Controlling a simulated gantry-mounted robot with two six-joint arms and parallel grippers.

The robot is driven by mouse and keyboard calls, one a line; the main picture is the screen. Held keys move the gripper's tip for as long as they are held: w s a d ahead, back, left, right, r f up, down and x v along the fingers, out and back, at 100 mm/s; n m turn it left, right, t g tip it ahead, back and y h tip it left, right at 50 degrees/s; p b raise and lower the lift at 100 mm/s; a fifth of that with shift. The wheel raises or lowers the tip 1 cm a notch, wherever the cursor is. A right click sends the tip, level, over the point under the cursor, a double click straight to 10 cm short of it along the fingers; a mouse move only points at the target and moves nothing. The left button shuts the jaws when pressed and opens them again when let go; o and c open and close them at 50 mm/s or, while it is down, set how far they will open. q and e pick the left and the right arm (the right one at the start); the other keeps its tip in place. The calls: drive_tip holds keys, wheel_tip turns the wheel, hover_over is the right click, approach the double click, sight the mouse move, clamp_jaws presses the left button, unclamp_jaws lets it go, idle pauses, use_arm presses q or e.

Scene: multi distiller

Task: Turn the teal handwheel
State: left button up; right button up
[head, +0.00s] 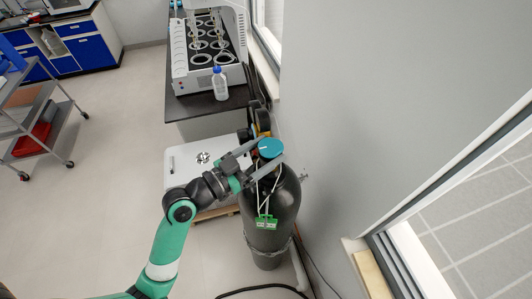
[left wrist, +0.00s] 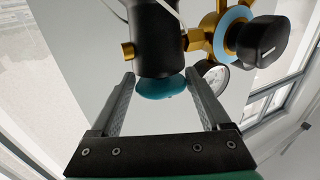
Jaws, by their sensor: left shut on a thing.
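The teal handwheel (head: 271,147) sits on top of the dark gas cylinder (head: 272,205) beside the wall. My left gripper (head: 269,150) reaches in from the left, with one finger on each side of the handwheel, shut on it. In the left wrist view the handwheel (left wrist: 163,88) shows as a teal disc between the two fingers, under a black part of the valve. My right gripper is not in view.
A brass regulator with a black knob (left wrist: 262,42) and a round gauge (left wrist: 215,77) is close to the right finger. A green tag (head: 267,222) hangs on the cylinder. A white box (head: 185,162) stands left, and the wall is close on the right.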

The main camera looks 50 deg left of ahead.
use_arm(q)
drive_tip(key=o, duration=1.1)
drive_tip(key=shift+c, duration=0.2)
drive_tip(key=s+p, duration=0.2)
drive_tip(key=s, duration=0.9)
drive_tip(key=shift+s+a, duration=0.3)
drive_tip(key=shift+s, duration=0.05)
